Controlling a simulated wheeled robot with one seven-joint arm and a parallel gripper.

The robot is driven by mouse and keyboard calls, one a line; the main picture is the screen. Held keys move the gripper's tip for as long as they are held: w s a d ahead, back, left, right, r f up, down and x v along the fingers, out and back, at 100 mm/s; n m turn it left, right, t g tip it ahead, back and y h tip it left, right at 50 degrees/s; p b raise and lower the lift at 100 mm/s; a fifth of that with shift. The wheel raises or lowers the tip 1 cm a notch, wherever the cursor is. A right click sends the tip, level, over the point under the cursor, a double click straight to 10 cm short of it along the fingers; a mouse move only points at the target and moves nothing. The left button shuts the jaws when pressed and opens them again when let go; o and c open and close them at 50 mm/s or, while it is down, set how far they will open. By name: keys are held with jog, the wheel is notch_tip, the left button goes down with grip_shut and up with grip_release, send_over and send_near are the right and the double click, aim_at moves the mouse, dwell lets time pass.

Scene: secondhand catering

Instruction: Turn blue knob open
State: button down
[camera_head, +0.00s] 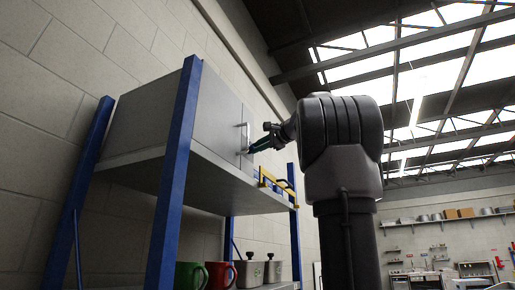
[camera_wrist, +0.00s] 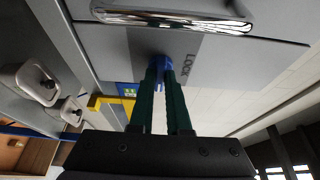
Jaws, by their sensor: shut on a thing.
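The blue knob (camera_wrist: 159,64) sits on the front of a grey cabinet (camera_wrist: 218,75), beside printed text that looks like "LOCK". A shiny metal handle (camera_wrist: 175,14) is above the knob in the wrist view. My gripper (camera_wrist: 160,73) has its two dark green fingers close together, shut on the blue knob. The fingertips hide part of the knob, so how far it is turned cannot be told. In the head view my gripper (camera_head: 251,150) reaches left to the lower front of the grey cabinet (camera_head: 215,103), just below its handle (camera_head: 244,136).
The cabinet stands on a shelf with blue posts (camera_head: 175,170). A yellow object (camera_head: 277,182) is at the shelf's front edge, close below my gripper. Open room lies to the right.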

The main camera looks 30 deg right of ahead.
jog(key=c, duration=0.9)
grip_release()
jog(key=shift+s, duration=0.1)
jog(key=v, duration=1)
jog(key=shift+s+d, duration=0.15)
jog(key=shift+s, duration=0.1)
